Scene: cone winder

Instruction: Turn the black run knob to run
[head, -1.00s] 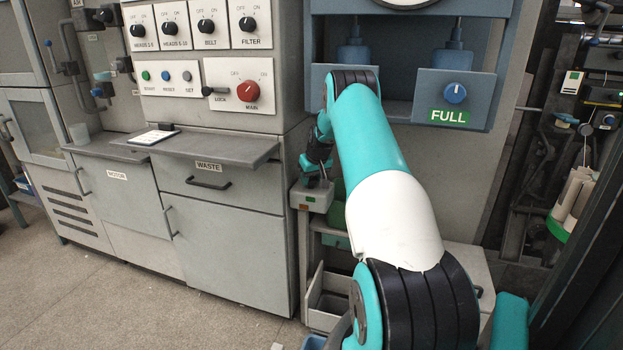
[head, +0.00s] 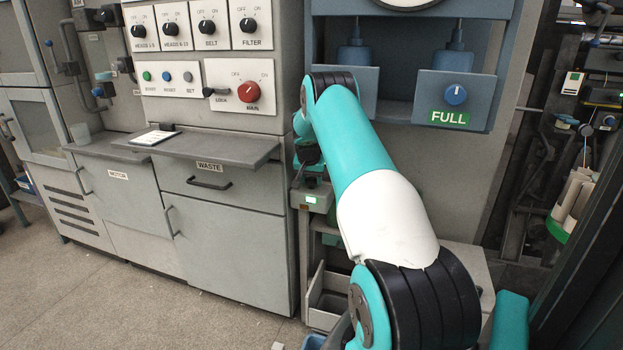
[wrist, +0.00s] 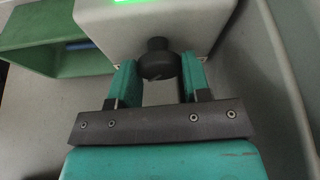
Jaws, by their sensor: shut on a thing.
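The black run knob (wrist: 157,60) sticks out from the front of a pale grey box (wrist: 185,22) in the wrist view. My gripper (wrist: 158,80) has its two teal fingers shut on the knob, one on each side. A bright green light (wrist: 128,1) glows on the box above the knob, cut by the picture's top edge. In the head view the box (head: 325,199) sits low beside the grey cabinet, with the green light lit. My arm hides the knob and most of the gripper there. No run marking is readable.
A green open bin (wrist: 40,45) stands left of the box. In the head view a grey worktop (head: 215,148) juts out to the left. A panel with a red main knob (head: 249,91) is above it. The floor at front left is mostly clear.

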